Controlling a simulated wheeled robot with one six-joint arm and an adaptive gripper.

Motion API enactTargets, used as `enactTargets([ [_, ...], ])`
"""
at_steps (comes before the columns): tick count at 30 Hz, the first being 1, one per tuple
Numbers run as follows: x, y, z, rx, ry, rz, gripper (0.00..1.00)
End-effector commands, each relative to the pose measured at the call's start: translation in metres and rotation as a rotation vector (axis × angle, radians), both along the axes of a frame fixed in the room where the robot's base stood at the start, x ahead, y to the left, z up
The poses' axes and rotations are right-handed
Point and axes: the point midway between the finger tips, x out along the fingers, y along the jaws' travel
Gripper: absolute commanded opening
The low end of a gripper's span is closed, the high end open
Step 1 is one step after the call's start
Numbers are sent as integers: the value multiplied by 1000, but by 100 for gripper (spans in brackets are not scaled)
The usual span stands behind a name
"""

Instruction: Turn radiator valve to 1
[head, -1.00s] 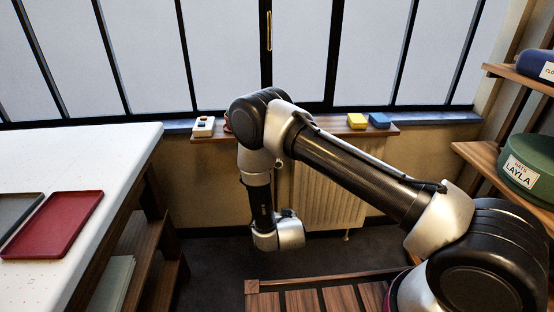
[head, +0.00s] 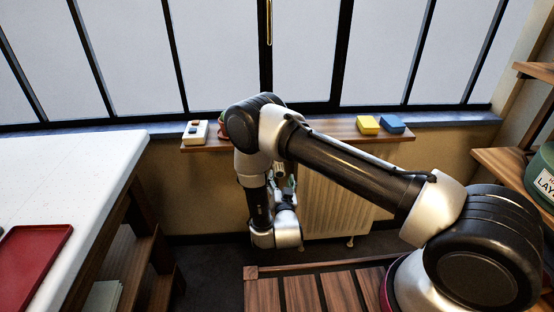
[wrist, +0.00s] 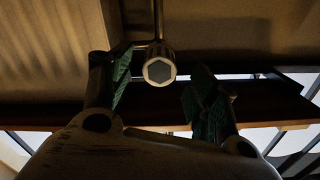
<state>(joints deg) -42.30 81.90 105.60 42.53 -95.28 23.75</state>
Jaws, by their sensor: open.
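The radiator (head: 335,208) stands under the window shelf in the head view, partly hidden by my arm. Its ribbed panel also shows at the upper left of the wrist view (wrist: 40,45). The radiator valve (wrist: 159,68) is a pale cylindrical knob with a hexagonal end face, on a thin pipe. My gripper (wrist: 160,92) is open, one green-padded finger on each side of the valve as seen in the wrist view. I cannot tell how deep the valve sits between them. No number on the valve is readable. In the head view the valve is hidden behind my arm.
The wooden shelf (head: 330,131) above the radiator holds a yellow block (head: 368,124), a blue block (head: 392,123) and a white box with buttons (head: 195,132). A white table (head: 75,170) stands at left, wooden shelves (head: 505,160) at right. A slatted wooden surface (head: 300,290) lies in front.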

Motion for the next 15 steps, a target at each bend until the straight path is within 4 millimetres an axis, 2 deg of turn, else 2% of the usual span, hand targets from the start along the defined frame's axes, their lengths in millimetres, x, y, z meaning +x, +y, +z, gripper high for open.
enactTargets([
  [5,7,0,2,3,-7,-1,60],
  [15,61,-1,2,3,-7,-2,60],
])
